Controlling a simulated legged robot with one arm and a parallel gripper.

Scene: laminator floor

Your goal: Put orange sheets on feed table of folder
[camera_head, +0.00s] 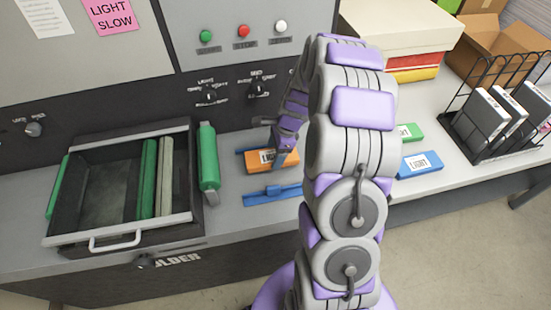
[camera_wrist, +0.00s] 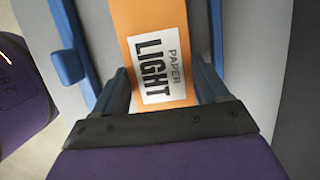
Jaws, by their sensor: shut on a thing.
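The orange sheets (camera_head: 259,167) are a small orange pack with a white label. In the wrist view the pack (camera_wrist: 131,22) lies between my two fingers, and its label reads "PAPER LIGHT". My gripper (camera_head: 279,154) is shut on its sides. The folder's feed table (camera_head: 248,183) is a grey surface with two blue guides, the front one (camera_head: 272,194) and a rear one partly hidden. The pack is over the table between these guides and looks level. I cannot tell whether its underside touches the table. My arm hides the area to the right.
Left of the pack stand a green roller (camera_head: 208,158) and an open drawer (camera_head: 120,240) with a handle. The control panel (camera_head: 240,80) rises behind. On the right are green (camera_head: 410,132) and blue (camera_head: 421,164) packs, a black wire rack (camera_head: 490,145) and boxes (camera_head: 410,30).

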